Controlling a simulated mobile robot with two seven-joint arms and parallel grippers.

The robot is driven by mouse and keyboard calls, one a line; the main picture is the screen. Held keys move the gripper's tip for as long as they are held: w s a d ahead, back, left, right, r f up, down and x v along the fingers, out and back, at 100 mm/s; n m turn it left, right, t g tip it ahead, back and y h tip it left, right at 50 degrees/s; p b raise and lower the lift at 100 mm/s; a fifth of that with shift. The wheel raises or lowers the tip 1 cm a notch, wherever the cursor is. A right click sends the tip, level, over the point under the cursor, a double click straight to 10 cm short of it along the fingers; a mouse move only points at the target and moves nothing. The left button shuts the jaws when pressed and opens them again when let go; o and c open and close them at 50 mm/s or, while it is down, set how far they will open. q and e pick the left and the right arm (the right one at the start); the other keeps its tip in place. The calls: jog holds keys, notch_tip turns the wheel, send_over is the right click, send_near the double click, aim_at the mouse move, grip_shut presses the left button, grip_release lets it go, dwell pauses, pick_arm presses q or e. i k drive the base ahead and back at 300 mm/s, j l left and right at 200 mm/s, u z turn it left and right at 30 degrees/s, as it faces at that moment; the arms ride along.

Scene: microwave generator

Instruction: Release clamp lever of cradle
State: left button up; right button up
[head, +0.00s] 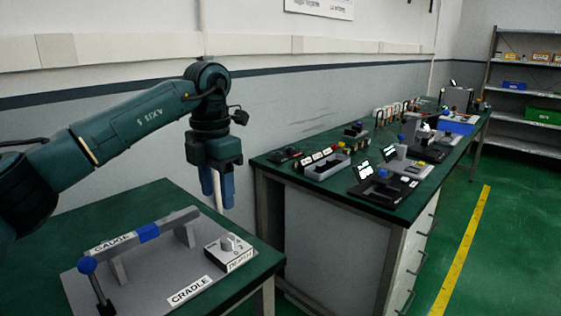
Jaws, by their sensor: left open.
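The cradle (150,283) is a grey plate labelled CRADLE on the green table at the lower left. A lever with a blue ball knob (87,264) stands tilted at its left front corner. A grey bar (180,219) labelled GAUGE with a blue band lies across upright supports on the plate. A small box with a round grey knob (230,243) sits at its right end. My left gripper (219,193) is open and points down above the far right part of the cradle, well apart from the blue ball knob. My right gripper is not in view.
A long green-topped bench (345,205) at the right carries a grey tray (327,167) and several small devices. Shelves (525,95) stand at the back right. The green floor (510,230) by the yellow line is clear. A wall runs behind.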

aim_at(86, 265)
jog(key=k, duration=1.35)
